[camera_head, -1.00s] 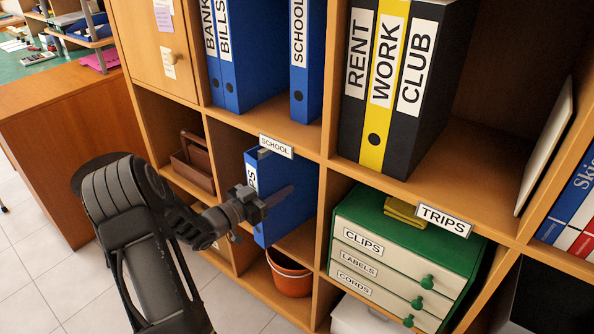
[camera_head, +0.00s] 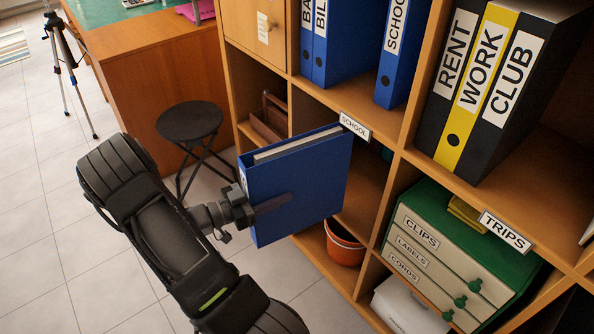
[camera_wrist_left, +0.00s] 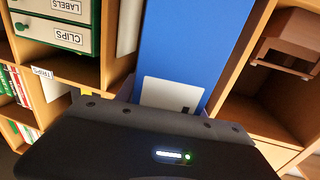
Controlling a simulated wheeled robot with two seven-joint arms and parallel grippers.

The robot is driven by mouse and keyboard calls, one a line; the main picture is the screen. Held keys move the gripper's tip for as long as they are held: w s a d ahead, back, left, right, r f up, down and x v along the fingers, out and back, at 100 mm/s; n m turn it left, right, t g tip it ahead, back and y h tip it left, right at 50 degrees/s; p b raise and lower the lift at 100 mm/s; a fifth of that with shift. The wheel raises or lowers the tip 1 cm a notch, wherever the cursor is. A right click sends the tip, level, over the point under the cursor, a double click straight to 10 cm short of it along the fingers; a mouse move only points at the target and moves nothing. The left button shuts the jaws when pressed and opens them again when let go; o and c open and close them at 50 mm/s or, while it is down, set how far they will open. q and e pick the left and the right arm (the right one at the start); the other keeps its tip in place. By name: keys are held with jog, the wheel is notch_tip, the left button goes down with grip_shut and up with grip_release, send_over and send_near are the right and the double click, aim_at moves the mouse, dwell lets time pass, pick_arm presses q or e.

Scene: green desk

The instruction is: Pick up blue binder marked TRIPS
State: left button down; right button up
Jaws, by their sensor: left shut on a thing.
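The blue binder (camera_head: 305,180) is upright and slightly tilted, mostly out in front of the middle shelf compartment under the SCHOOL tag (camera_head: 355,127). Its broad side faces the head camera, and its spine label is too edge-on to read. My left gripper (camera_head: 268,204) is shut on the binder near its spine edge, with one dark finger along the visible side. In the left wrist view the blue binder (camera_wrist_left: 180,45) rises straight ahead of the gripper, its white label partly hidden by the gripper body. My right gripper is not in view.
The TRIPS tag (camera_head: 506,231) is on the shelf edge above a green drawer unit (camera_head: 450,250) at right. Other binders stand above. An orange bucket (camera_head: 344,244) is below, a brown caddy (camera_head: 270,120) left. A black stool (camera_head: 190,122) stands on the open floor at left.

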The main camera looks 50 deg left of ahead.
pick_arm(q)
jog(key=s+a+p, duration=0.1)
jog(key=s+p, duration=0.4)
jog(key=s, duration=0.5)
jog(key=shift+a, duration=0.25)
jog(key=shift+s, duration=0.1)
